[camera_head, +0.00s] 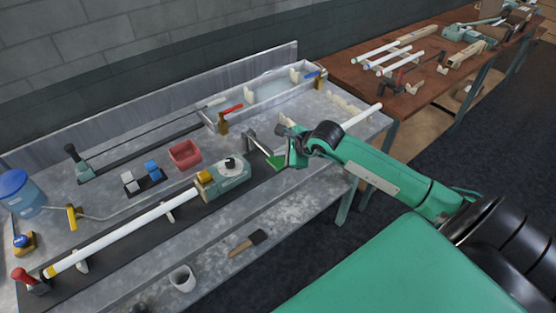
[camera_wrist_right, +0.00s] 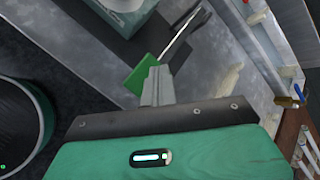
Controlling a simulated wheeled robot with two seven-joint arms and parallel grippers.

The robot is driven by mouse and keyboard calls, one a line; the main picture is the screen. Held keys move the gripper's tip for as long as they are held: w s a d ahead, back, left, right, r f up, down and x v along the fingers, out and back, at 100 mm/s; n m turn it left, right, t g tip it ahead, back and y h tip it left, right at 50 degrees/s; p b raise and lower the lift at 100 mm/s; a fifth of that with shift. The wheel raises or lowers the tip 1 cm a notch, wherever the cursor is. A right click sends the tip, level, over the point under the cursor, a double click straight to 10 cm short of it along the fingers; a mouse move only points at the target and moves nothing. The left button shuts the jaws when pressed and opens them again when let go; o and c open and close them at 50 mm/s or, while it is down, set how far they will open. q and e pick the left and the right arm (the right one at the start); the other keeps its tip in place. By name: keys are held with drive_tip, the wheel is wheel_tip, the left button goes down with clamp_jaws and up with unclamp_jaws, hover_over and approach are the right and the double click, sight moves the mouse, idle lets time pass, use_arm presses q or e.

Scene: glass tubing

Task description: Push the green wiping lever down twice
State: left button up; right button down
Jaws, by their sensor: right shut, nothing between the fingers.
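The green wiping lever (camera_head: 276,163) is on the grey metal bench, at the right of the long white tube's row, and has a flat green pad at its end. In the right wrist view the green pad (camera_wrist_right: 139,76) lies just ahead of my right gripper, with a dark bar and metal rod (camera_wrist_right: 178,38) behind it. My right gripper (camera_head: 286,152) is shut and empty at the lever's right side. In the right wrist view its fingertips (camera_wrist_right: 153,64) overlap the pad's edge; I cannot tell whether they touch it. My left gripper is not in view.
A teal machine (camera_head: 232,172) with a white tube (camera_head: 130,231) stands left of the lever. A red bin (camera_head: 185,153) sits behind it. A brush (camera_head: 249,242) and white cup (camera_head: 182,278) are near the bench's front. A brown table (camera_head: 400,75) stands back right.

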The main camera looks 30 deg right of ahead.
drive_tip(key=shift+r+p, duration=0.9)
drive_tip(key=shift+r, duration=1.6)
